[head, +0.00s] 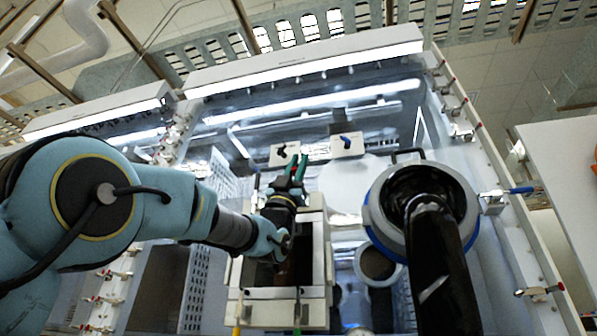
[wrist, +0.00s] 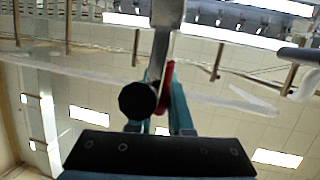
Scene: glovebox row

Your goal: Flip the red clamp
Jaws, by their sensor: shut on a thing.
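My gripper (head: 296,168) is in the middle of the head view, in front of the glovebox window. Its teal fingers are closed around a narrow red part, the handle of the red clamp (head: 293,166). In the wrist view the red clamp (wrist: 168,80) shows between the teal fingers (wrist: 163,105), beside a grey metal bar (wrist: 166,40) and a dark round knob (wrist: 138,100). The fingers hide much of the handle, and its exact angle is hard to tell.
A glove port with a white and blue ring (head: 378,215) and a black glove (head: 440,265) is right of my gripper. A pale open-topped box (head: 318,265) is below it. More red-tipped clamps line the left and right frame edges. A white panel (head: 560,170) stands far right.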

